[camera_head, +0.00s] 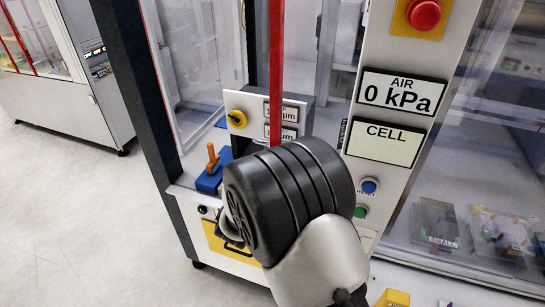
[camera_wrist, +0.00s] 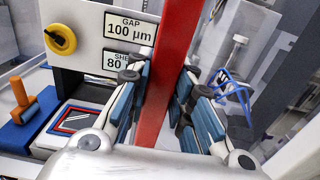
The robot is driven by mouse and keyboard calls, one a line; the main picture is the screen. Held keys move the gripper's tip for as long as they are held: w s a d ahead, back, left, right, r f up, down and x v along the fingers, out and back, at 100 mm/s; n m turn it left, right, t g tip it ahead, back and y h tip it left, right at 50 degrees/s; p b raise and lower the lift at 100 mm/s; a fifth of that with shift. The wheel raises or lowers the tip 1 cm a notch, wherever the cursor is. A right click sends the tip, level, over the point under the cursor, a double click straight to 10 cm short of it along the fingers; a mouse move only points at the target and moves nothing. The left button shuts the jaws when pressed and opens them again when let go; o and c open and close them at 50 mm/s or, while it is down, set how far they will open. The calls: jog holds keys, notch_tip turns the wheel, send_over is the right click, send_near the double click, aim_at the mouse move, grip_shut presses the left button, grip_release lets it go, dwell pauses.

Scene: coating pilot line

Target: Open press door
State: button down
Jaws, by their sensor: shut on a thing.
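A red vertical bar (camera_head: 276,65), which looks like the press door's handle or edge, runs down in front of the press and behind my wrist in the head view. In the wrist view the same red bar (camera_wrist: 172,60) passes between the blue-padded fingers of my gripper (camera_wrist: 160,100), which is shut on it. In the head view my black and silver wrist hides the fingers and the bar's lower part. A clear panel in a dark frame (camera_head: 131,60) stands left of the bar. I cannot tell how far the door is open.
A panel with a yellow knob (camera_head: 236,119) and gap label (camera_wrist: 130,29) stands behind the bar. A blue block with an orange handle (camera_head: 211,170) sits left. A post with a red button (camera_head: 423,14) and AIR 0 kPa display (camera_head: 402,92) stands right. Floor (camera_head: 75,210) at left is clear.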

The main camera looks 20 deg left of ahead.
dwell(0.3)
jog(key=c, duration=1.4)
grip_release()
jog(key=shift+s, duration=0.1)
jog(key=s, duration=1.2)
jog(key=shift+a, duration=0.45)
jog(key=shift+w, duration=0.1)
